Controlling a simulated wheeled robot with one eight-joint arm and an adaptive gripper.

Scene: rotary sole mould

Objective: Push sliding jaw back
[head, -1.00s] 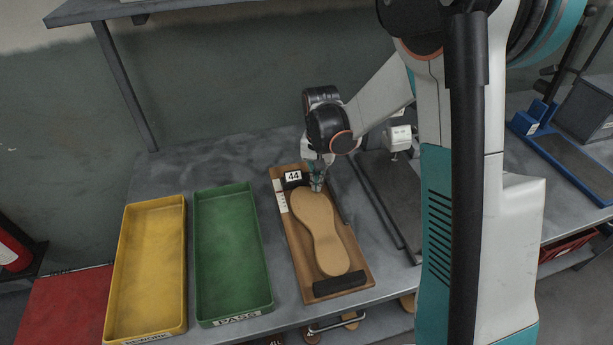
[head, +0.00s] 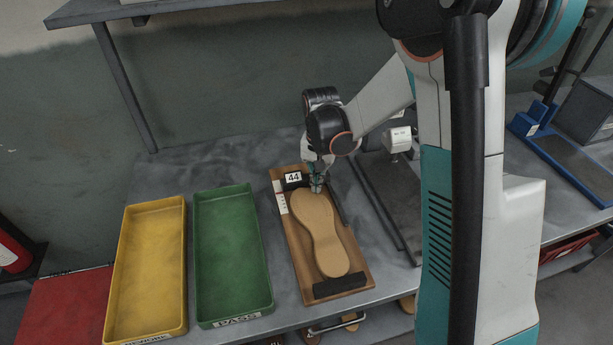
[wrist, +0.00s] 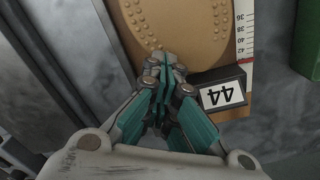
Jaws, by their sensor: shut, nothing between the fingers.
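A tan shoe sole (head: 319,232) lies on a wooden board (head: 291,262), and its studded end shows in the wrist view (wrist: 180,22). A black block with a white "44" label (head: 293,177) stands at the far end of the board and looks like the sliding jaw; it also shows in the wrist view (wrist: 226,90). A black bar (head: 340,286) crosses the near end. My gripper (head: 317,188) is shut and empty, pointing down by the sole's far end. In the wrist view its fingertips (wrist: 166,66) are beside the block and partly hide it; contact is unclear.
A size scale (wrist: 244,35) runs along the board's edge. A green tray (head: 233,255) and a yellow tray (head: 147,270) stand to the left. A grey device with a flat plate (head: 400,205) stands close on the right. Bare table shows behind the trays.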

